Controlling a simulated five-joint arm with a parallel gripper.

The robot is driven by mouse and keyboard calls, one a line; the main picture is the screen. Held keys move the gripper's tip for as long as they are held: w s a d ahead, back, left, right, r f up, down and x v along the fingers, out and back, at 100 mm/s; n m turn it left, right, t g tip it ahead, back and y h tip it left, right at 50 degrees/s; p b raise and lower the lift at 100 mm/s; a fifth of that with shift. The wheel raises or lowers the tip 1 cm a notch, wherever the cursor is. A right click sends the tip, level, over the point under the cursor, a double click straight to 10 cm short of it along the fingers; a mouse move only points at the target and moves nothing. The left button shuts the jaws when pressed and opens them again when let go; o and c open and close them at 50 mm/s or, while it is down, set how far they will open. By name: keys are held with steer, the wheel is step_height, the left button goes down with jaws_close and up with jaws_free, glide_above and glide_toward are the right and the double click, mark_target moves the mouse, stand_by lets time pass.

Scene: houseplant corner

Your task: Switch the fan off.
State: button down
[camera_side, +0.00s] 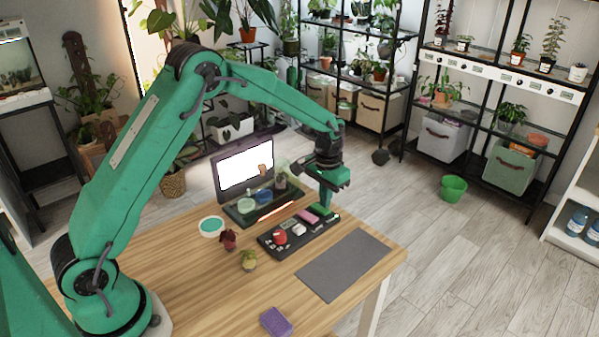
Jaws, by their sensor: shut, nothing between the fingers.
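A black control panel (300,232) lies on the wooden table. It carries a round red knob (280,237), a pale knob (299,229), a pink block-like switch (308,216) and a green one (322,209). My gripper (325,202) is shut and empty, pointing down at the panel's far right end, by the green switch. I cannot tell whether it touches that switch. The switch positions and any labels are too small to read. I cannot make out a fan in this view.
A lit propagation case (244,170) with dishes stands behind the panel. A grey mat (343,264) lies to the right.

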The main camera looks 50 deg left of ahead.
steer(key=shift+f, duration=0.8)
stand_by(0.7)
steer(key=shift+r, duration=3.5)
steer(key=shift+r, duration=0.1)
